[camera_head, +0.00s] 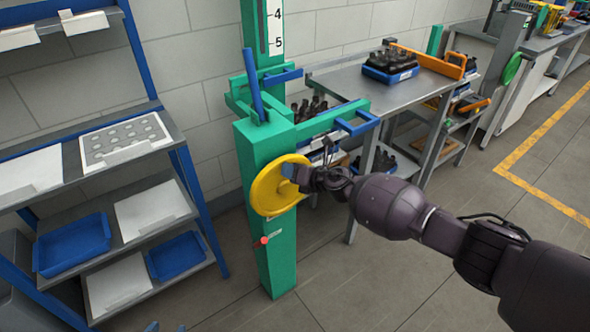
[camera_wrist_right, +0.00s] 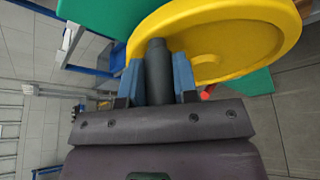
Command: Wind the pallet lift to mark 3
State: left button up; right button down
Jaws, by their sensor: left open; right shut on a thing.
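The green pallet lift (camera_head: 264,200) stands as a column in the middle of the head view. A yellow handwheel (camera_head: 268,190) is on its front. My right gripper (camera_head: 300,178) is shut on the wheel's dark grey handle (camera_wrist_right: 159,70), which shows upright between its blue fingers in the right wrist view. The scale (camera_head: 276,28) shows marks 4 and 5; mark 3 is out of view. The blue-tipped forks (camera_head: 358,123) sit below mark 5. The tips of my left gripper (camera_head: 167,328) show at the bottom edge, apart and empty.
A blue-framed shelf (camera_head: 190,185) with trays stands at the left. A metal table (camera_head: 400,95) with a blue crate of dark bottles (camera_head: 390,68) stands behind the lift at the right. Floor is clear in front.

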pick_arm(q)
jog(key=shift+s, duration=0.15)
pick_arm(e)
jog(key=shift+s+a, duration=0.1)
jog(key=shift+a, duration=0.1)
jog(key=c, duration=0.9)
grip_release()
pick_arm(q)
jog(key=shift+s+f, duration=0.2)
jog(key=shift+r, duration=0.1)
pick_arm(e)
jog(key=shift+d, duration=0.2)
jog(key=shift+s+d+r, duration=0.1)
jog(key=shift+d+r, duration=0.05)
jog(key=shift+r, duration=0.05)
pick_arm(q)
notch_tip(320, 180, up, 4)
jog(key=p, duration=0.4)
jog(key=shift+a, duration=0.1)
pick_arm(e)
jog(key=v, duration=1)
jog(key=shift+s+f, duration=0.1)
pick_arm(q)
jog(key=shift+w, duration=0.15)
